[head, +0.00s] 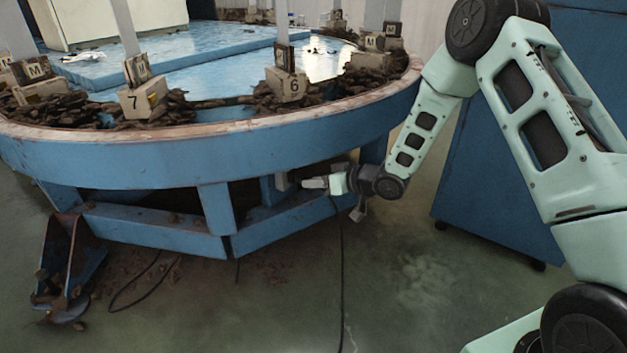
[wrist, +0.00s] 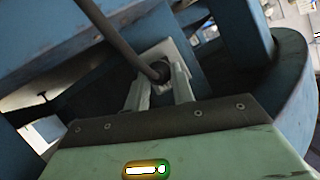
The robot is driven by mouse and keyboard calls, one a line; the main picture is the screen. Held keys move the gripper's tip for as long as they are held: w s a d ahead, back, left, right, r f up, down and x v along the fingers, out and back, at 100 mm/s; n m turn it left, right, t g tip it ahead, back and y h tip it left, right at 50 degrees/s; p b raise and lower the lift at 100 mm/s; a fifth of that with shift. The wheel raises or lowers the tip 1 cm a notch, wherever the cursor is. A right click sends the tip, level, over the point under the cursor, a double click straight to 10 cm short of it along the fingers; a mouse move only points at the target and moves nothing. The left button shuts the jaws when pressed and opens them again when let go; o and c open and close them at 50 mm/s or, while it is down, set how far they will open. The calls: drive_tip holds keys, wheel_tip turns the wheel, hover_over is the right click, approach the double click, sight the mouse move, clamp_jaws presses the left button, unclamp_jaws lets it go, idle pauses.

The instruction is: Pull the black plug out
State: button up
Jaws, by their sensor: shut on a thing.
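My gripper (head: 312,183) reaches in under the rim of the round blue table, at the socket on its base. In the wrist view my gripper (wrist: 160,88) has its two pale fingers shut on the black plug (wrist: 159,71). The plug sits against a pale square socket plate (wrist: 178,55), and its fit in the socket is partly hidden by the fingers. A thick dark cable (wrist: 112,33) runs from the plug toward the upper left. In the head view the socket box (head: 282,181) shows just left of the fingertips, and the plug itself is too small to make out.
The round blue table (head: 200,160) overhangs my gripper, with blue legs (head: 216,208) and braces (head: 150,232) close by. A black cable (head: 341,270) hangs to the floor. A blue cabinet (head: 490,180) stands at the right. A rusty blue scoop-like piece (head: 75,265) stands at the left.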

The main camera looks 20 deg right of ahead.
drive_tip(key=shift+s+d, duration=0.35)
drive_tip(key=shift+s, duration=0.15)
drive_tip(key=shift+s+d+p, duration=0.25)
drive_tip(key=shift+s+p, duration=0.05)
drive_tip(key=shift+p, duration=0.05)
drive_tip(key=shift+s+d, duration=0.15)
drive_tip(key=shift+s, duration=0.1)
drive_tip(key=s+d+p, duration=0.5)
drive_tip(key=s+d, duration=0.6)
drive_tip(key=s, duration=0.5)
drive_tip(key=shift+d, duration=0.4)
idle(0.6)
